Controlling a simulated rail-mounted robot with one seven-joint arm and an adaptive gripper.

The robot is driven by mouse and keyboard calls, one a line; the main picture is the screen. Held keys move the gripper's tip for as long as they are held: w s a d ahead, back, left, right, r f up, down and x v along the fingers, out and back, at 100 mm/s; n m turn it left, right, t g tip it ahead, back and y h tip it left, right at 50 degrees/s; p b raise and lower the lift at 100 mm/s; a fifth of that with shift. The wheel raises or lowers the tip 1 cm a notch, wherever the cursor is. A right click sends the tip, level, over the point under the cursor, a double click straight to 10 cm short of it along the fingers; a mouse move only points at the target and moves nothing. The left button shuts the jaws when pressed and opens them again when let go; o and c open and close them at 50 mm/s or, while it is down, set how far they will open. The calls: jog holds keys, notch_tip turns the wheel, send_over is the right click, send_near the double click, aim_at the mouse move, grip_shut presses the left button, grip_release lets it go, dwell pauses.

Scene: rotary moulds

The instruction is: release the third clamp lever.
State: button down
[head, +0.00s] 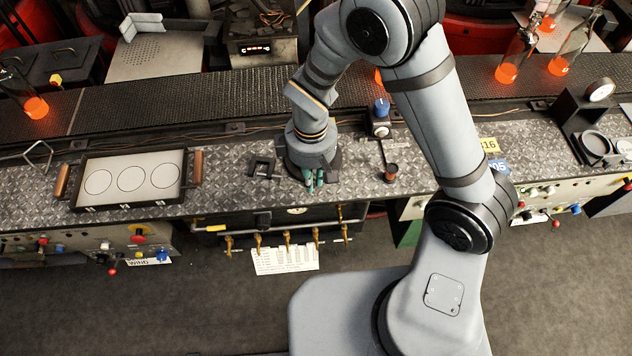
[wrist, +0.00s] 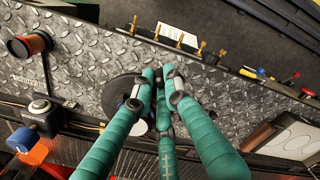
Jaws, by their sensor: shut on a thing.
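My gripper (head: 311,180) has teal fingers and points down at the patterned metal bench, right of a small black bracket (head: 263,168). In the wrist view my gripper (wrist: 156,98) has its fingers drawn together over a dark round fixture (wrist: 118,92). They are shut on a small part there, mostly hidden by the fingers, so I cannot tell its shape or whether it is the third clamp lever. Several brass handles hang along the bench's front edge, one of them in the middle (head: 287,243); they also show in the wrist view (wrist: 181,39). They are apart from the fingers.
A tray with three circles (head: 76,195) lies on the left. A reddish-brown spool (head: 391,171) and a blue knob (head: 381,107) stand right of my gripper. A dark conveyor (head: 200,98) runs behind the bench, with flasks of orange liquid (head: 505,73) on the right.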

jog(key=m+b, duration=0.1)
jog(key=m, duration=0.1)
jog(key=a+m+b, duration=0.1)
jog(key=b, duration=0.1)
jog(key=shift+w+a+f+m, duration=0.2)
jog(key=shift+w+m, duration=0.15)
jog(key=shift+m, duration=0.05)
jog(key=m+b, duration=0.1)
jog(key=w+a+m+b, duration=0.1)
jog(key=m, duration=0.1)
jog(key=shift+m+b, duration=0.3)
jog(key=shift+b, duration=0.1)
jog(key=m+b, duration=0.1)
jog(key=w+m+b, duration=0.1)
jog(key=m+b, duration=0.1)
jog(key=m, duration=0.1)
jog(key=shift+w+a+r, duration=0.1)
jog(key=shift+w+a, duration=0.15)
jog(key=shift+a, duration=0.1)
jog(key=shift+w+r+m+b, duration=0.1)
jog(key=shift+w+m+b, duration=0.2)
jog(key=shift+m, duration=0.4)
jog(key=shift+w+m+b, duration=0.15)
jog(key=shift+m+b, duration=0.2)
jog(key=shift+m, duration=0.35)
jog(key=c, duration=1.8)
grip_release()
jog(key=shift+o, duration=0.3)
notch_tip(320, 180, up, 12)
